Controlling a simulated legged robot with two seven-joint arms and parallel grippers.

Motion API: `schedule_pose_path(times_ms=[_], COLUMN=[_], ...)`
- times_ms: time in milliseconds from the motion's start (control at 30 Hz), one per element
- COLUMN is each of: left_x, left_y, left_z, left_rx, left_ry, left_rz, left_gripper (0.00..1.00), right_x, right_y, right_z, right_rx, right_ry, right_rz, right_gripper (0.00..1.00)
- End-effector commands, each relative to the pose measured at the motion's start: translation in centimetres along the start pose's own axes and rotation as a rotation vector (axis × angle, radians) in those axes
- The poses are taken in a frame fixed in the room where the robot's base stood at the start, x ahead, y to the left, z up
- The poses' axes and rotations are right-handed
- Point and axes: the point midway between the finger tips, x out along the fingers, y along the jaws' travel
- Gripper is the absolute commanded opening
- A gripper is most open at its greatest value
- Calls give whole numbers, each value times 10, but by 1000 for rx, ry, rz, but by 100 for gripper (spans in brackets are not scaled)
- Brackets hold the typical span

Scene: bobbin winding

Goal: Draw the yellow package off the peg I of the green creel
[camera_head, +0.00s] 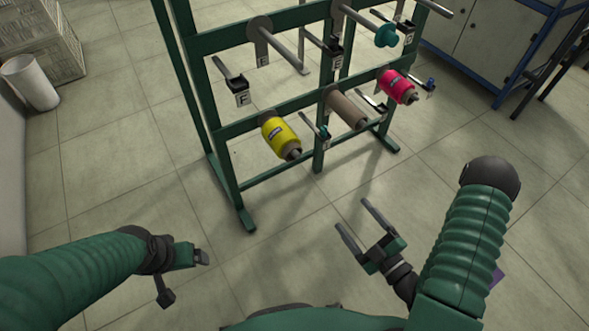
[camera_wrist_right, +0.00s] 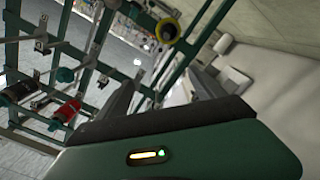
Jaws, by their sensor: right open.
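The yellow package (camera_head: 281,136) sits on a lower-row peg of the green creel (camera_head: 228,180), at the left, with the grey peg tip showing at its near end. I cannot read a letter for that peg. My right gripper (camera_head: 351,213) is open and empty, well apart from the package, in front of the creel and lower right of the package. My left gripper (camera_head: 187,280) is at the lower left, fingers apart, empty and away from the creel.
A brown package (camera_head: 346,108) and a pink package (camera_head: 397,87) sit on pegs to the right of the yellow one. Bare pegs, such as the upper left one (camera_head: 285,50), stick out above. A white bin (camera_head: 31,82) stands far left. The floor before the creel is clear.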

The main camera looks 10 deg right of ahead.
Motion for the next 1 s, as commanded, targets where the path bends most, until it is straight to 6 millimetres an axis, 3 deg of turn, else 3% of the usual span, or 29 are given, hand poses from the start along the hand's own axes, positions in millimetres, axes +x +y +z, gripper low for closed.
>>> schedule_pose_path(times_ms=[33,267,367,500,733,1000], left_x=[25,77,75,98,83,83], left_y=[0,0,0,0,0,0], left_z=[6,18,18,23,19,19], left_rx=[0,0,0,0,0,0], left_ry=[0,0,0,0,0,0], left_rz=[0,0,0,0,0,0], left_gripper=[86,86,86,86,86,86], right_x=[0,0,26,60,115,180], right_y=[-18,-57,-48,-51,-44,-45], right_z=[19,58,48,50,43,45], right_rx=[0,0,-6,-6,-1,-1], right_ry=[0,0,8,8,4,4], right_rz=[0,0,1,1,1,2], right_gripper=[78,78,78,78,78,78])
